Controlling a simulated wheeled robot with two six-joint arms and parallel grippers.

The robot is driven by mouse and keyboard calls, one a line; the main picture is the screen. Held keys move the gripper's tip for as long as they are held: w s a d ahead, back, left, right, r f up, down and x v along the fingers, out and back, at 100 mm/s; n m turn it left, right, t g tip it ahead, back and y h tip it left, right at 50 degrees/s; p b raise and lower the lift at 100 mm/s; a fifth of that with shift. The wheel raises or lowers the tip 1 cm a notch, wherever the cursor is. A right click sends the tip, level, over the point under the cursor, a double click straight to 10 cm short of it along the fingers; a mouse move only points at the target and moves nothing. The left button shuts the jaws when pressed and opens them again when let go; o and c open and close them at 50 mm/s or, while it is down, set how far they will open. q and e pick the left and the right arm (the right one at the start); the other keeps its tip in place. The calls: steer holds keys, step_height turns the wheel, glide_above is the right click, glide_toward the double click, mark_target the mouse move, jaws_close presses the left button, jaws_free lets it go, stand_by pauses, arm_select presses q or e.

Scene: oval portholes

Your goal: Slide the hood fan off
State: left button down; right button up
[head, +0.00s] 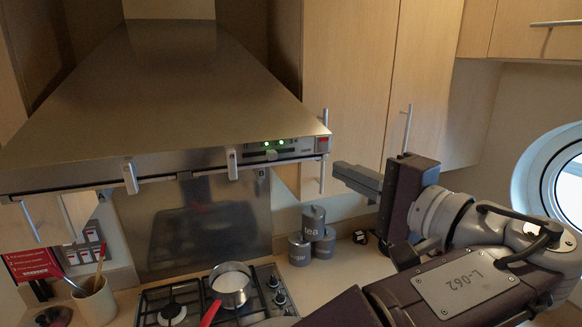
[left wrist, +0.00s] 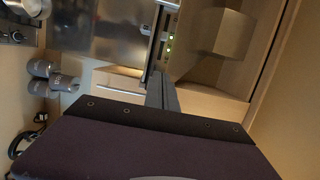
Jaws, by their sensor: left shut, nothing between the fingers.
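The range hood (head: 150,90) is a large steel canopy above the stove. Its front control panel (head: 295,150) sits at the right end of the front edge. The panel carries a pale fan slider knob (head: 272,154), two lit green lights and a red part at the right end. My left gripper (head: 340,172) is shut and empty. Its fingertips are just right of and slightly below the panel's right end, apart from it as far as I can tell. In the left wrist view the shut fingers (left wrist: 160,90) point toward the panel (left wrist: 168,42) with its green lights.
A pan of white liquid (head: 231,284) with a red handle stands on the gas hob (head: 170,308). Grey canisters (head: 313,225) stand on the counter to its right. Cabinet doors (head: 345,70) with bar handles are close behind the gripper. A utensil pot (head: 95,300) is at lower left.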

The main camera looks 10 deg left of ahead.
mark_target(279, 151)
arm_select(q)
steer(key=x, duration=0.3)
steer(key=p+x, duration=0.1)
steer(key=x, duration=0.5)
steer(key=shift+w+r, duration=0.1)
steer(key=shift+w, duration=0.45)
steer(key=a, duration=0.1)
steer(key=s+a, duration=0.1)
steer(key=a, duration=0.1)
steer(key=shift+a+p, duration=0.2)
steer(key=shift+p, duration=0.15)
steer(key=shift+s+a, duration=0.15)
steer(key=shift+s, duration=0.3)
arm_select(e)
steer(key=shift+w+d+r, duration=0.1)
steer(key=shift+w+r, duration=0.25)
steer(key=shift+r, duration=0.5)
